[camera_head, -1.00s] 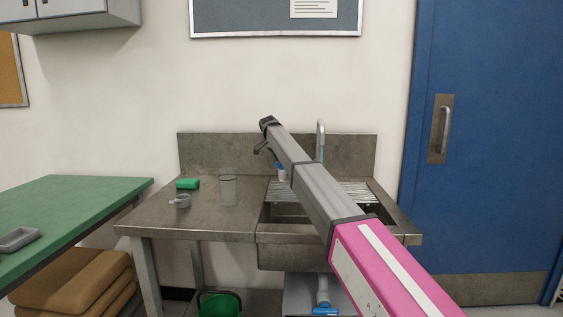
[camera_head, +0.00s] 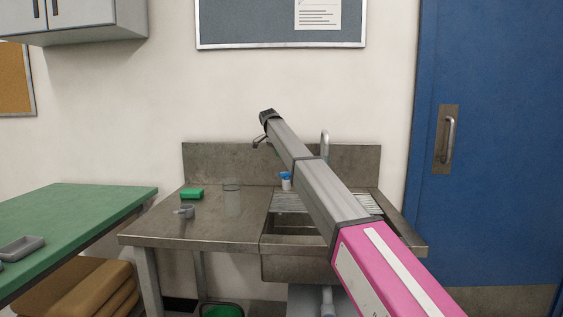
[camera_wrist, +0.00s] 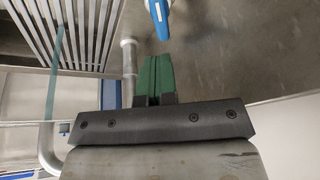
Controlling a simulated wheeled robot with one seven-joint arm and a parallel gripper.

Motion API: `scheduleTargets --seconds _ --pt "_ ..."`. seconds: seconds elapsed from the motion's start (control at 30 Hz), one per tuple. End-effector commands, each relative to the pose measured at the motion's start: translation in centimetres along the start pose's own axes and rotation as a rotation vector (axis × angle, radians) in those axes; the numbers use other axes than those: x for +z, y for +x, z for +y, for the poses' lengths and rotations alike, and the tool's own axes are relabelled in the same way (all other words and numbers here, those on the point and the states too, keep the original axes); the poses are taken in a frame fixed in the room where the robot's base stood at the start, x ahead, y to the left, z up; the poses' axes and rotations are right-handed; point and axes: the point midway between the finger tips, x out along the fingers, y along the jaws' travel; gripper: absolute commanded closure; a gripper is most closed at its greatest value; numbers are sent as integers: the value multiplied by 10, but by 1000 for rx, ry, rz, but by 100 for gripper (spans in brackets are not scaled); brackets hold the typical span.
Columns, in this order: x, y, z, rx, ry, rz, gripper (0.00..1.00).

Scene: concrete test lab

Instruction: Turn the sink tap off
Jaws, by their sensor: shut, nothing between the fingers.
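The sink (camera_head: 263,246) is set in a steel counter by the wall. The curved tap spout (camera_head: 325,140) rises behind my arm; its base is hidden in the head view. In the wrist view a grey tap pipe (camera_wrist: 129,62) stands left of my fingers. A thin teal strip (camera_wrist: 55,75), which looks like running water, crosses the slatted drainer. A blue lever-like part (camera_wrist: 158,18) with a white stripe lies just beyond my fingertips, apart from them. My gripper (camera_wrist: 155,58) has green fingers, shut and empty; it also shows in the head view (camera_head: 256,143).
A green sponge (camera_head: 192,193), a small grey cup (camera_head: 184,212) and a clear glass (camera_head: 231,200) stand on the counter left of the sink. A blue-topped white item (camera_head: 286,181) stands behind the basin. A green table (camera_head: 80,215) is at left, a blue door (camera_head: 500,150) at right.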

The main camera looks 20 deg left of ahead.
Motion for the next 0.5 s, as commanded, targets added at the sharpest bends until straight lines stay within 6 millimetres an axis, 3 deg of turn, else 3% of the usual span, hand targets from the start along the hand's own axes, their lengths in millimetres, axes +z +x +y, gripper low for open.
scheduleTargets --seconds 0.03,0.23,0.4,0.5 --pt "0 8 17 -37 1 -23 100" --pt "4 37 76 -320 18 -171 100" --pt "4 43 119 -576 82 -276 100" --pt "2 41 135 -681 122 -311 100"
